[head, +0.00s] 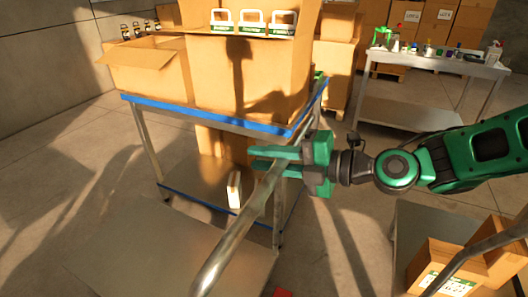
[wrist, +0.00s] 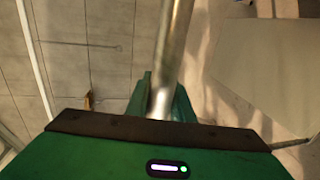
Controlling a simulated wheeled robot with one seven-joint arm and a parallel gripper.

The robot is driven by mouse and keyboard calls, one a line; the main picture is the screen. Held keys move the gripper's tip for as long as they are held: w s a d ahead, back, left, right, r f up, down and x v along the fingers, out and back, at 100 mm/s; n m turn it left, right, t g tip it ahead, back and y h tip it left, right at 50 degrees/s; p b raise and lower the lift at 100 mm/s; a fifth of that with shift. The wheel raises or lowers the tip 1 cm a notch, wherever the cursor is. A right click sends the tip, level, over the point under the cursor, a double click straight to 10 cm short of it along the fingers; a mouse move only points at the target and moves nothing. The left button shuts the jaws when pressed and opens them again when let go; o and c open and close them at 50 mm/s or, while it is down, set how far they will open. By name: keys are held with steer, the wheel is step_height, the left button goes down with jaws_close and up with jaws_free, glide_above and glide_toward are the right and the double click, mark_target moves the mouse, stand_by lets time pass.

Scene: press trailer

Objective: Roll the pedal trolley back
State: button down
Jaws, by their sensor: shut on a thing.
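My gripper (head: 264,160) is green and shut on a shiny metal bar (head: 238,228), with its fingers pointing left across it. The bar slants from beside the blue-edged table down towards the bottom of the head view. A small red piece (head: 283,293), perhaps the pedal, is cut off at the bottom edge.
The blue-edged table (head: 210,116) with large cartons (head: 250,75) stands just beyond the bar. At lower right are a grey surface (head: 425,225), cartons (head: 440,268) and another rail (head: 485,252). A bench (head: 435,62) with small items stands behind. Bare floor lies at far left.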

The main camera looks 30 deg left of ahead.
steer(key=shift+s+f, duration=0.2)
steer(key=shift+s, duration=0.25)
steer(key=c, duration=1.6)
jaws_free()
steer(key=shift+s, duration=0.1)
steer(key=shift+o, duration=0.2)
steer(key=shift+r, duration=0.1)
steer(key=v, duration=1.1)
steer(key=shift+w, duration=0.25)
steer(key=shift+s+a, duration=0.1)
steer(key=shift+a, duration=0.05)
